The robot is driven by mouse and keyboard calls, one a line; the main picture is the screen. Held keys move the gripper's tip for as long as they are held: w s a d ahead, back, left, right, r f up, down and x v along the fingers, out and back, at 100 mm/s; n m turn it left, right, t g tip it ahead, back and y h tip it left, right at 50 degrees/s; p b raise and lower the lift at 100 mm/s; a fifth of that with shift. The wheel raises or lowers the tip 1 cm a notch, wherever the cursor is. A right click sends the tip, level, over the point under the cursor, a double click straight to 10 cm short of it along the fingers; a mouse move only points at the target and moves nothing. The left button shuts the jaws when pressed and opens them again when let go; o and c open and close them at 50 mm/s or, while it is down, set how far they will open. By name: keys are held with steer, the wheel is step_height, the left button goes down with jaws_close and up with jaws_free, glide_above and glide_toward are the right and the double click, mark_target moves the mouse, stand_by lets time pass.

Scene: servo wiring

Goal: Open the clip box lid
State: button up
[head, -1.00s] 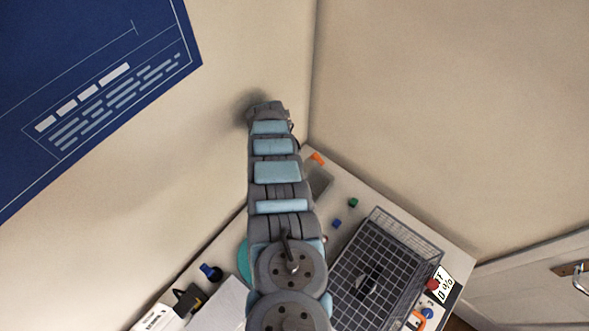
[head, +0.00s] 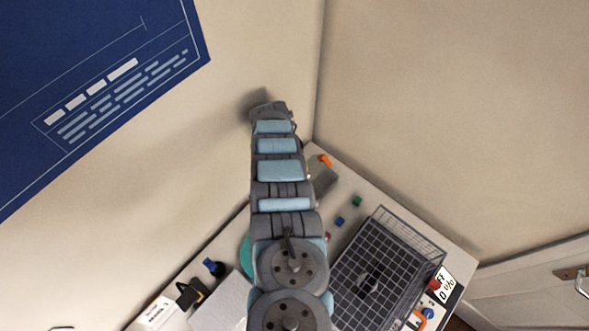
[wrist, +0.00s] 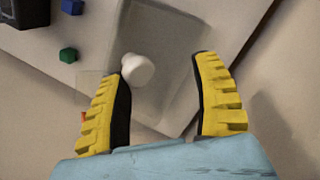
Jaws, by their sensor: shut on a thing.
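The clip box (wrist: 178,50) is a grey, see-through tray-like box in the wrist view, between and beyond my fingertips. A pale, see-through lid (wrist: 100,88) with a white knob (wrist: 137,69) overlaps its near left part; its exact tilt is hard to tell. My gripper (wrist: 162,68) has yellow ridged fingers with dark pads. The left finger touches the knob, and the gripper is shut on the lid's knob, though a gap shows toward the right finger. In the head view the box (head: 322,180) is partly hidden behind my arm, and my fingers are hidden.
A green cube (head: 357,201) and a blue cube (head: 340,221) lie near the box. A wire basket (head: 408,226) stands to the right. An orange piece (head: 325,160) is beside the box, near the wall corner. A white box (head: 155,315) stands at the lower left.

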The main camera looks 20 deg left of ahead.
steer(key=shift+w, duration=0.15)
stand_by(0.3)
steer(key=shift+r, duration=0.15)
steer(key=shift+w+r, duration=0.1)
steer(key=shift+r, duration=1)
step_height(320, 180, up, 8)
steer(key=shift+f, duration=0.25)
